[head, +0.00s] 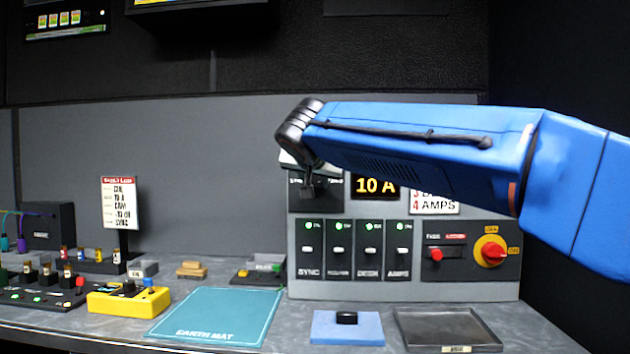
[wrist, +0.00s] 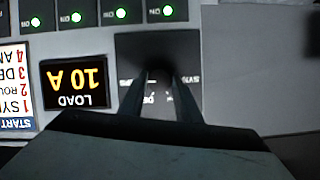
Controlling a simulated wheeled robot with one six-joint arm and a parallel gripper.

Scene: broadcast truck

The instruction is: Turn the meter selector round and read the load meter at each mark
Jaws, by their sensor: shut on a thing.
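The load meter (head: 375,186) on the grey panel reads 10 A in amber digits. In the wrist view the load meter (wrist: 75,85) appears upside down and shows the same reading. The meter selector (head: 330,200) is a dark square plate left of the meter, mostly behind my gripper. In the wrist view its black plate (wrist: 190,50) shows, with partial white labels including SYN. My gripper (head: 308,188) is at the selector, with its fingers (wrist: 160,85) shut on its knob. The fingers hide the knob, so the mark it points to cannot be told.
Below are four breaker switches (head: 354,250) with green lights, and a red-and-yellow rotary switch (head: 493,251) at right. A start card (head: 433,203) is partly behind my arm. A blue block (head: 347,328), a black tray (head: 447,329) and a teal earth mat (head: 216,316) lie in front.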

